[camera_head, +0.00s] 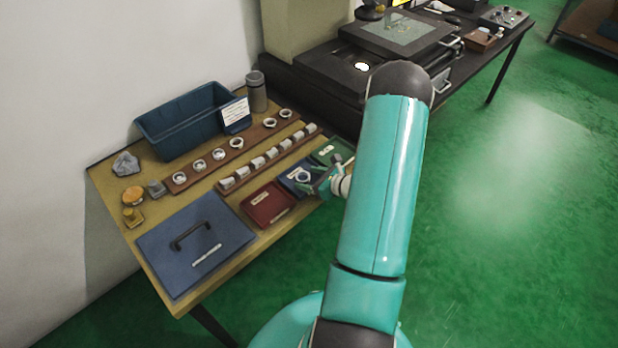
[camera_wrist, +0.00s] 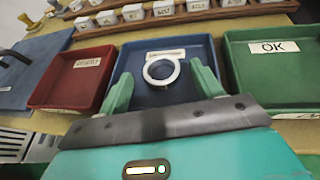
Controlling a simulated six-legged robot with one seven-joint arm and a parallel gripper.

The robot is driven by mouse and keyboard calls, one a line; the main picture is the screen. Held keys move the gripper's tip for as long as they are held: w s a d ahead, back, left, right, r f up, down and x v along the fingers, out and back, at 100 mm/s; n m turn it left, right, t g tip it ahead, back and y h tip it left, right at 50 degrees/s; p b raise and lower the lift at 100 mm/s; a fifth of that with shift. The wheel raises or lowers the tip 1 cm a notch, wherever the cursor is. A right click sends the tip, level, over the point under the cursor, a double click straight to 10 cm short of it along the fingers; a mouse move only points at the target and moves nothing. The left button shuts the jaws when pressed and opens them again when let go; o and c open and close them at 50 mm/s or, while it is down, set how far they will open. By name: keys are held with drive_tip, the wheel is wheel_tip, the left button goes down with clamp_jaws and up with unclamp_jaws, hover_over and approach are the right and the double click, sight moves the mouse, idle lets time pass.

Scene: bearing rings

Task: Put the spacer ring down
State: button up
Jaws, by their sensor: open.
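A pale spacer ring (camera_wrist: 149,77) lies in the blue tray (camera_wrist: 205,47), just below the tray's white label, in the wrist view. In the head view the ring (camera_head: 303,176) shows as a small light circle in the blue tray (camera_head: 286,181). My gripper (camera_wrist: 160,72) is open, with its two green fingers apart on either side of the ring's near part. The fingers reach over the tray's near side. In the head view my gripper (camera_head: 323,184) is at the tray, partly hidden by my own arm.
A red tray (camera_wrist: 55,105) stands left of the blue one, and a green tray marked OK (camera_wrist: 270,75) stands right. Behind are a row of small labelled blocks (camera_head: 257,163) and a wooden strip with several rings (camera_head: 220,154).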

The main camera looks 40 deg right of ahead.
drive_tip(key=v, duration=1.1)
drive_tip(key=w+a+r+n+g+y, duration=0.2)
drive_tip(key=a+r+n+g+y, duration=0.15)
drive_tip(key=a+r+n, duration=0.55)
drive_tip(key=w+a+r+n+g+y, duration=0.2)
drive_tip(key=w+a+r+n+g, duration=0.15)
drive_tip(key=a+r+n, duration=0.55)
drive_tip(key=s+a+r+n+h, duration=0.8)
drive_tip(key=s+a+r+n, duration=0.3)
drive_tip(key=a+r+n, duration=0.2)
drive_tip(key=a+n, duration=0.2)
drive_tip(key=shift+s+a+r+n+g, duration=0.2)
drive_tip(key=shift+s+a+n+g, duration=0.1)
drive_tip(key=shift+a, duration=0.05)
